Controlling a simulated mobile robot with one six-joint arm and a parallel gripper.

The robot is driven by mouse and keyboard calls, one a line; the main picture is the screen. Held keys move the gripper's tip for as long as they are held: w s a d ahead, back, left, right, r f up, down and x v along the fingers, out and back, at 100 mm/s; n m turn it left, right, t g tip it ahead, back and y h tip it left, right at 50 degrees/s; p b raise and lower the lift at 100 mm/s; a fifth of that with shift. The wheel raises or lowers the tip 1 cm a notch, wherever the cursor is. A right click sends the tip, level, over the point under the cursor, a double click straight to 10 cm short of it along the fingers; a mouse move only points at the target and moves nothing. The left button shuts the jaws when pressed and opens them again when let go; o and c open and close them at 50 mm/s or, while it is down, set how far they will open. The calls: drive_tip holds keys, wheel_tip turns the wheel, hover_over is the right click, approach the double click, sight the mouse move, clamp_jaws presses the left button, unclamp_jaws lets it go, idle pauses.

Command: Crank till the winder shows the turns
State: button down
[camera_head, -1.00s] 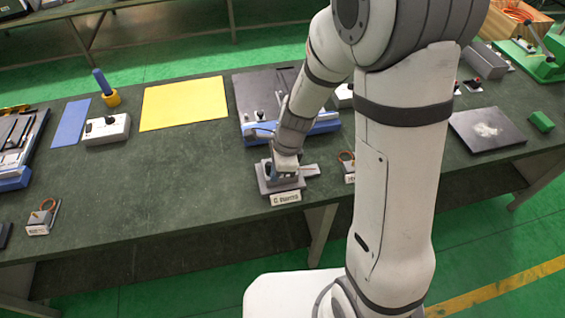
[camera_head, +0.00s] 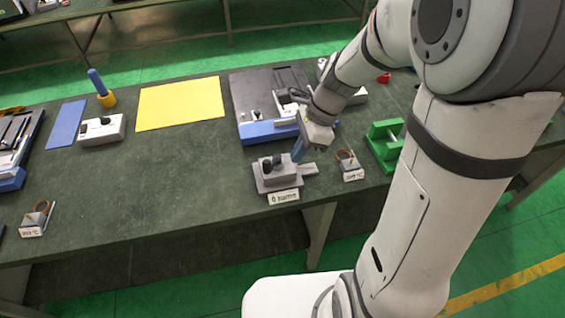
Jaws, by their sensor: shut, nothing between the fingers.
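The winder (camera_head: 268,179) is a small grey block-shaped device near the front edge of the bench. Its white label (camera_head: 284,197) carries a single digit, perhaps 0 or 6, and what looks like "turns"; it is too blurred to be sure. A grey arm or plate (camera_head: 306,170) sticks out at the winder's right side. My gripper (camera_head: 298,154) points down at the winder's right rear, its bluish fingers shut with nothing held. I cannot tell whether the fingertips touch the winder, and the crank handle is not clearly visible.
A small labelled block with an orange ring (camera_head: 349,166) stands close right of the winder. A green stand (camera_head: 384,147) is beyond it. A grey-and-blue machine (camera_head: 262,129) is behind. A yellow sheet (camera_head: 180,104) lies back left. The bench left of the winder is clear.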

drive_tip(key=w+d+f+y+b, duration=0.2)
drive_tip(key=w+d+y, duration=0.3)
drive_tip(key=d, duration=0.3)
drive_tip(key=a+r+p+x, duration=0.1)
drive_tip(key=x, duration=0.5)
drive_tip(key=w+a+r+p+x, duration=0.1)
drive_tip(key=x, duration=0.6)
drive_tip(key=shift+t+p, duration=0.3)
drive_tip(key=shift+p, duration=0.05)
drive_tip(key=shift+s+f, duration=0.1)
drive_tip(key=shift+d, duration=0.2)
drive_tip(key=shift+m, duration=0.3)
